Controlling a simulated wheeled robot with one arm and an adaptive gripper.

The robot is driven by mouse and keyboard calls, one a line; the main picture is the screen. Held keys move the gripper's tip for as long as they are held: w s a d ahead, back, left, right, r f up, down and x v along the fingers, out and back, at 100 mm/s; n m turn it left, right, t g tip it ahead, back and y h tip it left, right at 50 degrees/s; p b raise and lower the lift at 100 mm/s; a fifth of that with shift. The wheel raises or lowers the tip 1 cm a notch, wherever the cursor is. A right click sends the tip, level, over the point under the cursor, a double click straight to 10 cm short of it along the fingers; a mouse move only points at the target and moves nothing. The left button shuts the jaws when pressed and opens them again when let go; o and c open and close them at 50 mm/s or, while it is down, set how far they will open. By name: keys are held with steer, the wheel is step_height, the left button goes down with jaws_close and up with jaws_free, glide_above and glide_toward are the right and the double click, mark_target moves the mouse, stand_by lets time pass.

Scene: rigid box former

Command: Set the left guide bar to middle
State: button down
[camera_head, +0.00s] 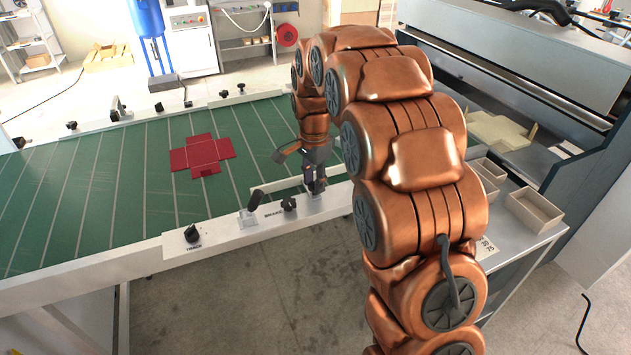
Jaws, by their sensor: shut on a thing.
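A pale guide bar (290,184) lies low over the near right part of the green conveyor belt, just behind the white front rail. My gripper (317,184) points down at the front rail and is shut at the handle end of this bar. The fingers and my arm hide most of the handle, so its exact setting cannot be read. I cannot tell from the picture alone whether this is the left bar.
A red cross-shaped blank (202,156) lies flat on the belt (90,190). Open trays (535,209) stand on the side table at right.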

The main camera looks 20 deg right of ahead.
steer(key=c, duration=0.8)
jaws_free()
steer(key=shift+o, duration=0.2)
steer(key=shift+r, duration=0.1)
step_height(320, 180, up, 12)
steer(key=shift+s, duration=0.1)
steer(key=s+a+f+n, duration=0.2)
steer(key=s+n, duration=0.3)
steer(key=s, duration=0.7)
steer(key=s+a+f+n+g, duration=0.1)
steer(key=s+f+n, duration=0.3)
steer(key=s, duration=0.8)
steer(key=s+a+f+n, duration=0.2)
steer(key=s+a+n, duration=0.2)
steer(key=s, duration=0.9)
steer(key=shift+f+n+g, duration=0.4)
steer(key=shift+n, duration=0.6)
